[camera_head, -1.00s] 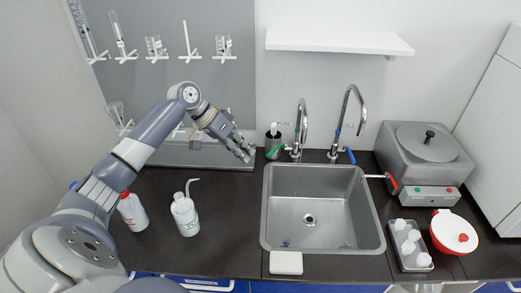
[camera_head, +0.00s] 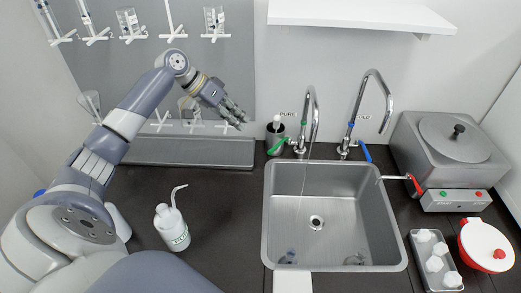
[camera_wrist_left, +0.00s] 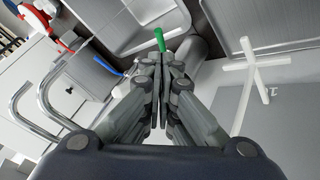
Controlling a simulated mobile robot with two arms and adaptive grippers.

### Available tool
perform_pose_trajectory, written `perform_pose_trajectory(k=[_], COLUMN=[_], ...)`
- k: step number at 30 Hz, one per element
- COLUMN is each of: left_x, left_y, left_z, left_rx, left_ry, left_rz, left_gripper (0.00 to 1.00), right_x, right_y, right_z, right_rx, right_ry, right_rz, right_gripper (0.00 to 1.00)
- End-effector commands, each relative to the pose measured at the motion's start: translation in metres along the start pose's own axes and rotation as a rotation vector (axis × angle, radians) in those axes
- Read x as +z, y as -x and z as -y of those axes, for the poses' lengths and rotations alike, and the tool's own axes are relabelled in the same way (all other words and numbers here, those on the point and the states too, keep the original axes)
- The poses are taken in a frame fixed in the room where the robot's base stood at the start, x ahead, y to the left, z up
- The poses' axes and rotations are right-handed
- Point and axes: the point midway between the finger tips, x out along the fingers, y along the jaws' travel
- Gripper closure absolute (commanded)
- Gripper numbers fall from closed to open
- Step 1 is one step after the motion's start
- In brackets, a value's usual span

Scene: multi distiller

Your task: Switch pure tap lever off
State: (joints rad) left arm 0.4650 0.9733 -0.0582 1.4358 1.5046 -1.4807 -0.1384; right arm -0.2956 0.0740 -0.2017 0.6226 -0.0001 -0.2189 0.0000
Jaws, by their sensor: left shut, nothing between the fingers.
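The pure tap (camera_head: 313,110) is the left of two chrome taps behind the sink, under a "PURE" label. Its green lever (camera_head: 278,147) points left and toward me. A thin line, apparently water, runs from its spout into the sink. My left gripper (camera_head: 242,121) is shut and empty, up and left of the green lever and apart from it in the head view. In the left wrist view the shut fingertips (camera_wrist_left: 161,62) point toward the green lever (camera_wrist_left: 159,39), whose tip shows just beyond them. I cannot tell the exact gap. My right gripper is not in view.
The other tap (camera_head: 371,90) has a blue lever (camera_head: 366,152). A dark cup (camera_head: 275,132) stands behind the green lever. The steel sink (camera_head: 270,215) holds small glass pieces. A wash bottle (camera_head: 171,228) stands on the left counter; a distiller (camera_head: 445,175) stands right.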

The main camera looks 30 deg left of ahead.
Motion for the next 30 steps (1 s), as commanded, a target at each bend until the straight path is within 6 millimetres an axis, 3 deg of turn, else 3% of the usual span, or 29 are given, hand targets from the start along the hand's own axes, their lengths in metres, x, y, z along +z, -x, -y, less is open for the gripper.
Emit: perform_pose_trajectory(k=[3,11,17,30], left_x=[0.01,0.022,0.021,0.021], left_y=[-0.017,-0.036,-0.048,-0.121], left_z=[0.01,0.021,0.019,0.019], left_rx=[0.0,0.0,0.003,0.001], left_ry=[0.0,0.0,0.002,0.002], left_rz=[0.0,0.0,0.0,0.0], left_gripper=[1.0,1.0,1.0,1.0], right_x=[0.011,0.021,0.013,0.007], right_y=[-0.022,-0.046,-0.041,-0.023], right_z=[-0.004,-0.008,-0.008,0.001], right_rx=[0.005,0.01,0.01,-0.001], right_ry=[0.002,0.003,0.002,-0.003], right_rz=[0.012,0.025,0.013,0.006], right_gripper=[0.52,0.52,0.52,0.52])
